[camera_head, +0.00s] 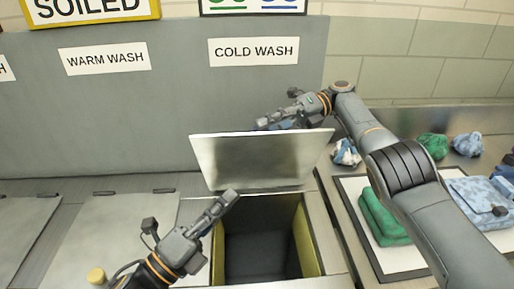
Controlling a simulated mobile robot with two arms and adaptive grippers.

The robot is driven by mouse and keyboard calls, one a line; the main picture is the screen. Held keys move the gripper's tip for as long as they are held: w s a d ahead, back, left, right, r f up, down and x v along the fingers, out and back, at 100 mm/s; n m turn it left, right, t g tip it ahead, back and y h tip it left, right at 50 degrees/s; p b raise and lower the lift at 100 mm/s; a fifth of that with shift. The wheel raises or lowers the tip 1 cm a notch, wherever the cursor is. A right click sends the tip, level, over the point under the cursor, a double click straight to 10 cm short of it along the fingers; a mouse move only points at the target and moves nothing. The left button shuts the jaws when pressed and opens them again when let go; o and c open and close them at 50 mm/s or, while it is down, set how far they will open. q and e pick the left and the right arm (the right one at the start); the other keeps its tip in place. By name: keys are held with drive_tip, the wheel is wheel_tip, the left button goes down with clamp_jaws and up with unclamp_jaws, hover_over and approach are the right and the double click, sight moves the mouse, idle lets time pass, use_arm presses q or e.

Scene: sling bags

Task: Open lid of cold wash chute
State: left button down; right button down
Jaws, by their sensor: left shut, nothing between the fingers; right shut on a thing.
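The grey metal lid (262,162) of the cold wash chute stands raised at the back of its opening. The chute (310,245) below it is uncovered, with yellow side walls and a dark inside. The COLD WASH label (254,51) is on the panel above. My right gripper (268,123) is shut on the lid at its top edge; its fingertips are partly hidden behind the lid.
A closed lid (115,238) lies flat to the left, under the WARM WASH label (105,59). On the right, a white tray (398,264) holds folded green cloth (383,218) and a patterned blue bag (480,200). Crumpled cloths (433,146) lie behind it.

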sight(257, 136)
use_arm(q)
drive_tip(key=x, duration=0.4)
drive_tip(key=w+a+x, duration=0.1)
drive_tip(key=x, duration=0.6)
drive_tip(key=shift+w+r, duration=0.45)
drive_tip(key=shift+w, duration=0.05)
drive_tip(key=shift+w+r, duration=0.2)
drive_tip(key=shift+w, duration=0.25)
drive_tip(key=shift+w+a+r, duration=0.15)
drive_tip(key=shift+w+r, duration=0.2)
drive_tip(key=shift+w, duration=0.25)
use_arm(e)
drive_tip(key=shift+a, duration=0.1)
use_arm(q)
drive_tip(key=shift+w+a+r+n+y, duration=0.1)
drive_tip(key=shift+w+n+y, duration=0.3)
drive_tip(key=shift+w, duration=0.15)
use_arm(e)
drive_tip(key=shift+f, duration=0.15)
drive_tip(key=c, duration=0.9)
unclamp_jaws()
drive_tip(key=shift+c, duration=0.2)
